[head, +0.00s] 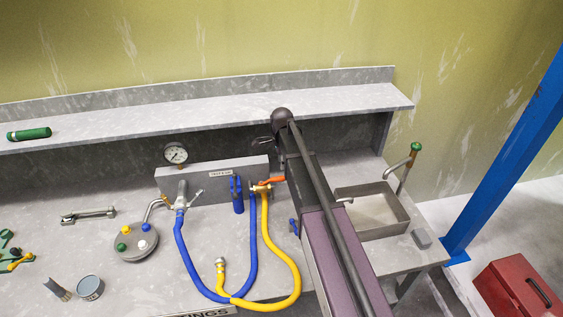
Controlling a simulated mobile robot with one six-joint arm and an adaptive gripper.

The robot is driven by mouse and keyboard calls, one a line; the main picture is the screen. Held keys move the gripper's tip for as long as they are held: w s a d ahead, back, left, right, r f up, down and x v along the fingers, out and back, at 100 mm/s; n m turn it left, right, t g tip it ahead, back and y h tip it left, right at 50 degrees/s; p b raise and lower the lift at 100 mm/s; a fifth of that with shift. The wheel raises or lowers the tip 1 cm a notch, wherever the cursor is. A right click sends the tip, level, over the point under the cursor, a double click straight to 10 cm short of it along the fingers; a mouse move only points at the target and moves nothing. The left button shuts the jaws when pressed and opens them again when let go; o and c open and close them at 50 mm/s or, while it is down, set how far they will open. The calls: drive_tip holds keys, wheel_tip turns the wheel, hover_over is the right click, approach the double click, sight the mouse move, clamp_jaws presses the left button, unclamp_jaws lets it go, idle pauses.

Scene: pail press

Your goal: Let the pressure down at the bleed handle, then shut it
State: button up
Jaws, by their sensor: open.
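A grey manifold block (215,178) stands on the bench with a round pressure gauge (176,153) above its left end; its reading is too small to tell. An orange lever handle (271,181) sits on a brass valve at the block's right, above the yellow hose (265,225). A small silver lever (197,193) sits at the left fitting, above the blue hose (183,240). I cannot tell for certain which is the bleed handle. My gripper (263,141) shows only in part beside my arm, above and apart from the orange handle. It is open and looks empty.
A blue fitting (236,193) stands beside the orange handle. A shelf (200,107) runs along the wall above. A sink (375,208) with a green-knobbed tap (415,147) lies right of my arm.

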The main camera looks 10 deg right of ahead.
sight(282, 177)
drive_tip(key=shift+f+b, duration=3.9)
drive_tip(key=shift+f, duration=0.1)
drive_tip(key=shift+r, duration=0.1)
drive_tip(key=c, duration=0.6)
